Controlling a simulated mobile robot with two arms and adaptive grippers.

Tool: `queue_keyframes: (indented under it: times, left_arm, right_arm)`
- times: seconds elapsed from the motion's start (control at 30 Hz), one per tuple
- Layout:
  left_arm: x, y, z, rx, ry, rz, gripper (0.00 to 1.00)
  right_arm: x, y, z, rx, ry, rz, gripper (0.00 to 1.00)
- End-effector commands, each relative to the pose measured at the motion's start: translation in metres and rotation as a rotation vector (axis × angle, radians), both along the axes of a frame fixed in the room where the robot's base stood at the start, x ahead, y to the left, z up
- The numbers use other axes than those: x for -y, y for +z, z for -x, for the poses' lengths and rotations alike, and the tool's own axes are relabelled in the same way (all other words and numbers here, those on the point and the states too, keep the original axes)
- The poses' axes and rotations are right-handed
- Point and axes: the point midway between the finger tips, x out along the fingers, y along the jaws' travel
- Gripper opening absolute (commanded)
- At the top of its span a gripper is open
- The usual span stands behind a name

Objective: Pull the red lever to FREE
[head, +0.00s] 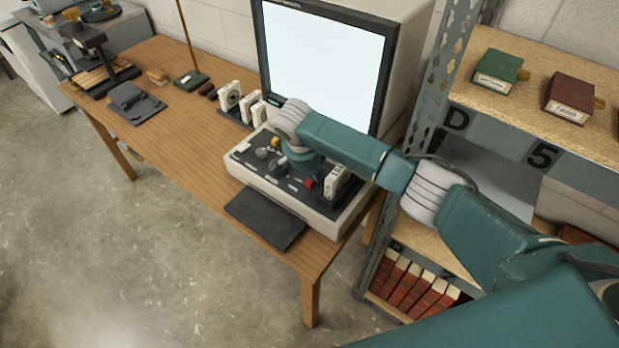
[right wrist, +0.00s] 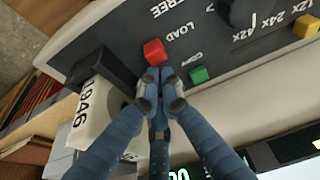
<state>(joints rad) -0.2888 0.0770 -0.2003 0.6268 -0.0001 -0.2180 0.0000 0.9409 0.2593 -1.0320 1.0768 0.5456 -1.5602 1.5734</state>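The red lever (head: 309,183) is a small red block on the dark top of a pale control box (head: 262,188). In the right wrist view the red lever (right wrist: 154,51) stands beside the word LOAD, with the end of the word FREE farther up the panel. My right gripper (right wrist: 159,82) has its fingertips together right at the lever's near edge; I see nothing clearly between them, and cannot tell whether they touch it. In the head view my right arm reaches over the box and hides part of the panel. My left gripper is not in view.
A green button (right wrist: 199,75) and a white cartridge marked 1946 (right wrist: 97,125) stand close to the lever. A bright screen (head: 322,62) rises behind the box. A dark mat (head: 265,218) lies in front. A metal shelf (head: 437,75) stands to the right.

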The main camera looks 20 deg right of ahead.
Motion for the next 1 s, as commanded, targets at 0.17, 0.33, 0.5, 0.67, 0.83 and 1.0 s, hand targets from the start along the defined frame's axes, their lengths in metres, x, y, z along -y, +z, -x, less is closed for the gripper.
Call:
queue_keyframes:
  times: [0.17, 0.33, 0.5, 0.67, 0.83, 1.0]
  left_arm:
    - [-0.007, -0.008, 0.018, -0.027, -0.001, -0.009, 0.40]
    - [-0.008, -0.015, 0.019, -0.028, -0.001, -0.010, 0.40]
    - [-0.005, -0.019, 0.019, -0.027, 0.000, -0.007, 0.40]
    - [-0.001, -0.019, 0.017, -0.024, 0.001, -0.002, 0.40]
    - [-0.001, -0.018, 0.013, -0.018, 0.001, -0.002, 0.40]
    - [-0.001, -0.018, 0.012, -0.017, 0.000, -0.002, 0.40]
  right_arm:
    - [-0.002, 0.035, 0.003, 0.006, 0.004, -0.001, 0.00]
    - [-0.009, 0.067, 0.012, 0.001, 0.000, 0.003, 0.00]
    - [-0.014, 0.088, 0.017, 0.000, -0.002, 0.005, 0.00]
    - [-0.015, 0.095, 0.019, -0.003, -0.003, 0.007, 0.00]
    - [-0.014, 0.095, 0.019, -0.003, -0.004, 0.008, 0.00]
    - [-0.014, 0.095, 0.019, -0.004, -0.005, 0.008, 0.00]
